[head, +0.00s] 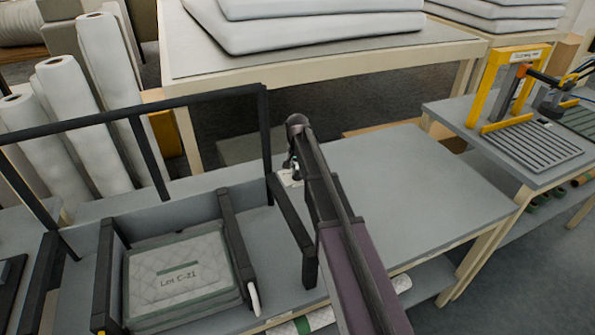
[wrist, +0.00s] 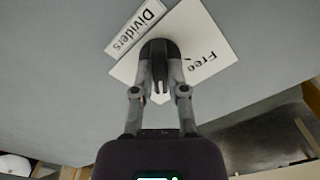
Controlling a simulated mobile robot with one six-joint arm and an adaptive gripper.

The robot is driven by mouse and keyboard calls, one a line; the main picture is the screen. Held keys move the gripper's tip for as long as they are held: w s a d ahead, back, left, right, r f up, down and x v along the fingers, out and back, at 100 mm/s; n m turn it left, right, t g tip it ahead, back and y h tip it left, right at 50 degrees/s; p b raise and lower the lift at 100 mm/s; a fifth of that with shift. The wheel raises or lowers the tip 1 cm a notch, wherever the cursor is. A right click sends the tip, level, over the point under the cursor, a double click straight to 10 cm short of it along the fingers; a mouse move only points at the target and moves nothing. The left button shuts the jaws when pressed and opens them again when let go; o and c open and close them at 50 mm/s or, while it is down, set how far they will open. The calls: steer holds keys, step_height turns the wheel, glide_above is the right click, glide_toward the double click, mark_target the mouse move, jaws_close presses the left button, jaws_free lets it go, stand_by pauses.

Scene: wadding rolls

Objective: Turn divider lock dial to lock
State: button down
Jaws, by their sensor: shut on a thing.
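The lock dial (wrist: 159,48) is a dark rounded knob in the wrist view, on a white plate (wrist: 215,55). The plate bears the word "Free" to the right of the knob; the rest of its face is hidden behind my gripper. A "Dividers" label (wrist: 136,27) sits at the upper left of the plate. My gripper (wrist: 159,72) is shut on the dial, one finger on each side. In the head view the gripper (head: 291,163) is at the white plate (head: 287,180), mostly hidden by my arm. A small white tip shows between the fingers; which mark it faces is unclear.
A dark-framed bay holds a quilted stack (head: 180,270) marked "Lot C-21", left of my arm. A black rail frame (head: 150,118) rises behind it. The grey table (head: 410,190) is bare to the right. White rolls (head: 75,100) stand at the left.

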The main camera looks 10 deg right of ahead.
steer(key=c, duration=0.7)
jaws_free()
steer(key=shift+o, duration=0.2)
steer(key=shift+n, duration=0.5)
